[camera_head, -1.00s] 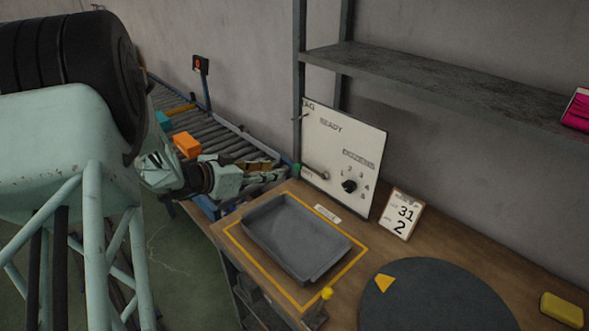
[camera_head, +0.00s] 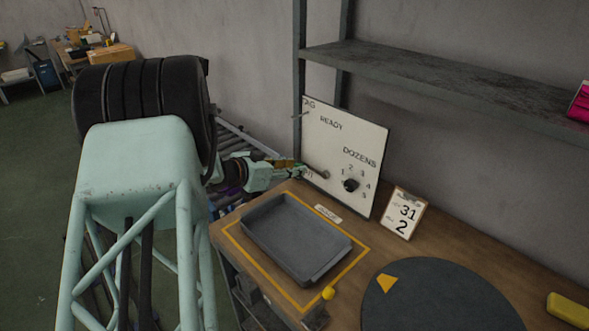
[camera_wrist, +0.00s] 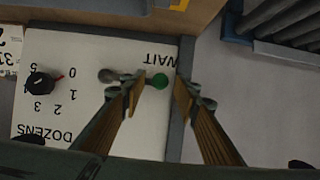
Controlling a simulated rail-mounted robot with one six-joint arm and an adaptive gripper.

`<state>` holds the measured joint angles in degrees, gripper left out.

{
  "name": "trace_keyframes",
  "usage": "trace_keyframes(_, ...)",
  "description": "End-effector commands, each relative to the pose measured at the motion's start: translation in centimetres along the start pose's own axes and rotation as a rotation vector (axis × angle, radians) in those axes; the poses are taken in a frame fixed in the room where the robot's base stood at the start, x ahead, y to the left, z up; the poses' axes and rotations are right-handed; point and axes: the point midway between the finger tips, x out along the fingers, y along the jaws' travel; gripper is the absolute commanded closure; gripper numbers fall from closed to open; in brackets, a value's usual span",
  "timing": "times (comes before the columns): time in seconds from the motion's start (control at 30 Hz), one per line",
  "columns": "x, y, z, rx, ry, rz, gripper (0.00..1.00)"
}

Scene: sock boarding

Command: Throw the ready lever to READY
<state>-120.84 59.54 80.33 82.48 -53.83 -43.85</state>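The white control panel (camera_head: 345,150) stands at the back of the bench, with READY printed near its top and WAIT near its lower left. The ready lever shows in the wrist view as a grey arm (camera_wrist: 112,76) with a green ball knob (camera_wrist: 160,81) beside the word WAIT. In the head view its grey pivot (camera_head: 326,175) is visible, and my gripper hides much of the rest. My gripper (camera_head: 300,168) is at the panel's lower left edge. In the wrist view my gripper (camera_wrist: 159,88) is open, with a finger on each side of the green knob; I cannot tell whether either touches it.
A black dial (camera_head: 350,185) marked DOZENS is on the panel, right of the lever. A grey tray (camera_head: 262,246) lies on the bench in front. A clipboard (camera_head: 402,213) stands to the right, near a dark round plate (camera_head: 440,300). A metal shelf (camera_head: 430,80) is above.

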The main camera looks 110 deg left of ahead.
Motion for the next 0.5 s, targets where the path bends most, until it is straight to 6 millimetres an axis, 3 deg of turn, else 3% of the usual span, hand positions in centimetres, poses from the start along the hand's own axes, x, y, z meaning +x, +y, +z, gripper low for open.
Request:
trace_keyframes(0.43,0.57,0.00,-0.09,0.001,0.000,0.000,0.71)
trace_keyframes(0.5,0.56,0.00,-0.09,0.001,0.000,0.000,0.77)
